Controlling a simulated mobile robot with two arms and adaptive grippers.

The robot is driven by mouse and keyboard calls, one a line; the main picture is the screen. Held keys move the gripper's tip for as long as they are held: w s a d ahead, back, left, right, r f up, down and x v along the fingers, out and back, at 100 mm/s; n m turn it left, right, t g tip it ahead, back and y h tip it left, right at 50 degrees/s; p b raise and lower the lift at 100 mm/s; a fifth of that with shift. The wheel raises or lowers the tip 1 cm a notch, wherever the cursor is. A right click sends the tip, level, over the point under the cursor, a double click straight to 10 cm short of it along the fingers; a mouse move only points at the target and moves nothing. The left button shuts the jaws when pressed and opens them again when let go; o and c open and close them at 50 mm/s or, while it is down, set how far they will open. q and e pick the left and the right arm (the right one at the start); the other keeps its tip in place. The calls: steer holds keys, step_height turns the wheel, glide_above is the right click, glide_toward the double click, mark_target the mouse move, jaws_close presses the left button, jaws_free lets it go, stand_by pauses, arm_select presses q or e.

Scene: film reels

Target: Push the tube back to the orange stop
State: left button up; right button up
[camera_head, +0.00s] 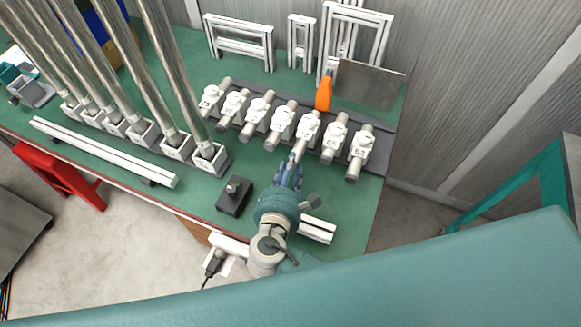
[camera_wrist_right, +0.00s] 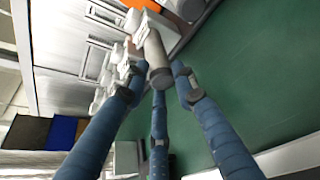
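The tube (camera_head: 307,129) with a white clamp lies in a row of similar tubes on a grey rail. The orange stop (camera_head: 323,95) stands just behind its back end. My right gripper (camera_head: 290,166) is at the tube's near end, pointing toward it. In the right wrist view, the tube's round grey end (camera_wrist_right: 158,62) shows between and just beyond the blue fingertips (camera_wrist_right: 158,82). The fingers are spread apart with nothing clearly gripped; whether one touches the tube I cannot tell. The orange stop also shows at the top (camera_wrist_right: 188,8). My left gripper is not in view.
Other tubes (camera_head: 333,137) stand close on both sides. Tall metal poles (camera_head: 160,60) in white sockets rise at the left. A small black block (camera_head: 235,196) and white bars (camera_head: 318,229) lie near my right arm. The green bench is clear at the right front.

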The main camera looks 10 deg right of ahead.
mark_target(297, 160)
steer(key=shift+s+f, duration=0.1)
steer(key=shift+f, duration=0.15)
jaws_close()
steer(key=w+d+p, duration=0.1)
steer(key=w, duration=0.1)
steer(key=w+d+p, duration=0.1)
steer(key=w+d, duration=0.1)
steer(key=shift+w, duration=0.1)
steer(key=shift+f, duration=0.1)
steer(key=o, duration=0.5)
jaws_free()
steer(key=o, duration=0.3)
steer(key=shift+w, duration=0.15)
steer(key=v, duration=1.2)
